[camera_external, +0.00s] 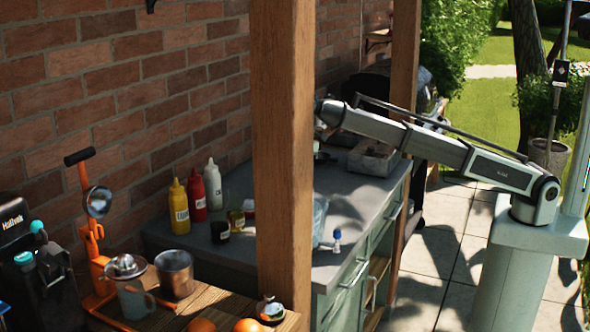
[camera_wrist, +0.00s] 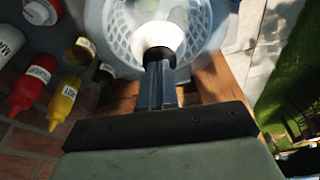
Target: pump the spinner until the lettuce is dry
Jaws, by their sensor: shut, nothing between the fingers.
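The salad spinner is a clear bowl with a white slotted basket (camera_wrist: 122,42) in the wrist view; pale green lettuce (camera_wrist: 180,16) shows inside. Its white round pump knob (camera_wrist: 160,38) is on top, directly at my fingertips. My gripper (camera_wrist: 158,68) is shut and empty, its fingers together over the near edge of the knob; I cannot tell if they touch it. In the external view only a sliver of the clear bowl (camera_external: 319,216) shows right of the wooden post, on the grey counter (camera_external: 345,205). My gripper is mostly hidden behind that post there.
A wooden post (camera_external: 283,150) blocks the middle of the external view. Yellow (camera_external: 179,207), red (camera_external: 197,195) and white (camera_external: 213,184) bottles and small jars stand left of the spinner. A small blue-capped item (camera_external: 337,238) is at the counter's front edge. A brick wall is behind.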

